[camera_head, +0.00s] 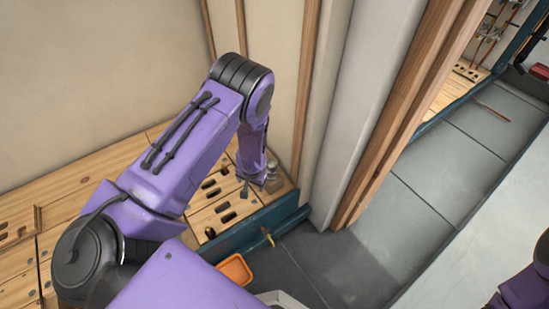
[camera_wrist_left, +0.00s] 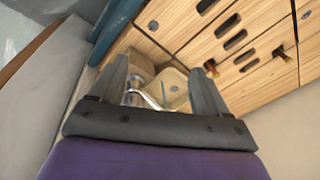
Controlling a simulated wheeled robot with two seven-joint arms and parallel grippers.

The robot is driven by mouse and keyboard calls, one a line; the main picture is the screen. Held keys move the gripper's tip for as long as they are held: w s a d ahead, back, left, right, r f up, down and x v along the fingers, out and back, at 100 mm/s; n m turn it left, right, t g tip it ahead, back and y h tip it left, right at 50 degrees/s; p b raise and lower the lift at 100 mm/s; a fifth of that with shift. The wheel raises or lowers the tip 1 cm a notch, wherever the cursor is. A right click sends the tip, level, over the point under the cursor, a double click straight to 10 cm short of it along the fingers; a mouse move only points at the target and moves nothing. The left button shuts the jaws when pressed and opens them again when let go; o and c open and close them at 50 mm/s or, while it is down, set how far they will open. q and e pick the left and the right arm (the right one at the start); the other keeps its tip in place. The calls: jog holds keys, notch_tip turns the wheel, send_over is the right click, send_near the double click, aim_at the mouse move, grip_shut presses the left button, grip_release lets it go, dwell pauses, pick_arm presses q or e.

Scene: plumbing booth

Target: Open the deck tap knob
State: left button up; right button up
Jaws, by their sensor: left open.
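My left gripper (camera_head: 256,182) reaches down over the wooden deck (camera_head: 205,222) by the corner post. It also shows in the left wrist view (camera_wrist_left: 158,85), its two grey fingers apart. Between the fingers, beyond them, is a small metal fitting that looks like the deck tap (camera_wrist_left: 133,93), with a pale thin arm slanting off it. In the head view the metal piece (camera_head: 273,173) stands just right of my left gripper. I cannot tell whether a finger touches it. The gripper's base partly hides it in the wrist view. My right gripper is out of view.
A pale square basin or block (camera_wrist_left: 172,86) lies beside the fitting. The deck has dark slots and brass pieces (camera_wrist_left: 211,68). A teal rail (camera_head: 250,232) edges it. An orange tray (camera_head: 236,268) sits on the grey floor. Wooden posts (camera_head: 385,150) stand close to the right.

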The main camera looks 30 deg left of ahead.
aim_at(272, 162)
pick_arm(q)
jog(key=w+r+m+b, duration=0.1)
jog(key=w+b, duration=0.1)
jog(key=w, duration=0.2)
jog(key=w+r+m+h+b, duration=0.1)
jog(key=w+r+m+b, duration=0.1)
jog(key=w, duration=0.3)
jog(key=w+r+m+g+h+b, duration=0.1)
jog(key=w+r+m+b, duration=0.1)
jog(key=w, duration=0.3)
jog(key=shift+w+a, duration=0.15)
jog(key=shift+w, duration=0.1)
notch_tip(272, 162, down, 10)
jog(key=b, duration=0.3)
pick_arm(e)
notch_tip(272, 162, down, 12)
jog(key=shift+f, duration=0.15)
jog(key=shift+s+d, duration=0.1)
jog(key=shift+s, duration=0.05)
